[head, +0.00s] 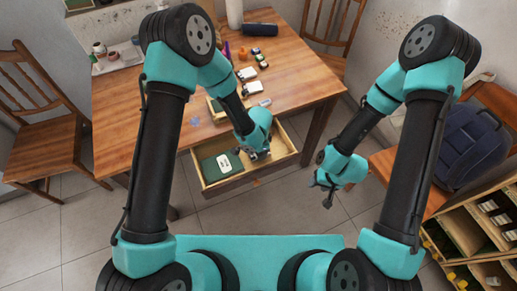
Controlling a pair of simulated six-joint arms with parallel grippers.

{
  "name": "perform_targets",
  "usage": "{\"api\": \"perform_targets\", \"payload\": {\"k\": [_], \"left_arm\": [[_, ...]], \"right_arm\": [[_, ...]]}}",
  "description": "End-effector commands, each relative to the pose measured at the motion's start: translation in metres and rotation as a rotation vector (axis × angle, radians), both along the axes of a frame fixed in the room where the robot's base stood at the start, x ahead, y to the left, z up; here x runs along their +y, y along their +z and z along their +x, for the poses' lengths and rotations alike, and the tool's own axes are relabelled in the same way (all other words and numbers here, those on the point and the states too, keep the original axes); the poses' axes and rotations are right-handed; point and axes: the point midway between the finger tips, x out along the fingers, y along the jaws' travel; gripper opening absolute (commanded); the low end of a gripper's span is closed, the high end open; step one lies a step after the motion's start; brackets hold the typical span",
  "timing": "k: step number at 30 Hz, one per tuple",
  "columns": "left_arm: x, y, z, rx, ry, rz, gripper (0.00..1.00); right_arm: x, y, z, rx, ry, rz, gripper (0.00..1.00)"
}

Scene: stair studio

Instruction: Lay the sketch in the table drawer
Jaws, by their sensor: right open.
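The table drawer (215,186) is pulled open at the front of the wooden table (130,125). Inside it lie a dark green flat item (209,170) and a small white piece with dark marks (224,163). I cannot tell whether either is the sketch. A pale-edged flat item (214,107) on the table is partly hidden by my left arm. My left gripper (256,155) is over the right part of the drawer; its fingers are too small and covered to read. My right gripper (325,196) is open and empty over the floor, right of the drawer.
Small items, a dark cylinder (260,29) and a white roll (234,14) stand toward the table's back. A tray with jars (115,57) is at the back left. Wooden chairs (40,110) flank the table. A blue backpack (468,145) and shelf (475,235) are at right.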

Motion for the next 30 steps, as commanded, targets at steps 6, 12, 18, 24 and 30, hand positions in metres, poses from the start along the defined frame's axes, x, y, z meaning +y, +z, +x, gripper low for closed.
{"api": "perform_targets", "payload": {"k": [6, 12, 18, 24, 30], "left_arm": [[0.000, -0.001, 0.000, 0.000, 0.000, 0.000, 0.76], [0.000, -0.001, 0.000, 0.000, 0.000, 0.000, 0.86], [0.000, 0.000, 0.000, 0.000, 0.000, 0.000, 0.86], [0.000, 0.010, 0.000, -0.002, -0.001, 0.001, 0.86], [-0.001, 0.032, 0.000, -0.003, 0.000, -0.001, 0.86]], "right_arm": [[0.000, 0.000, 0.000, 0.000, 0.000, 0.000, 0.46], [0.000, 0.000, 0.000, 0.000, 0.000, 0.000, 0.46], [0.000, 0.000, 0.000, 0.000, 0.000, 0.000, 0.46], [0.000, 0.000, 0.000, 0.000, 0.000, 0.000, 0.46], [0.000, 0.000, 0.000, 0.000, 0.000, 0.000, 0.46]]}}
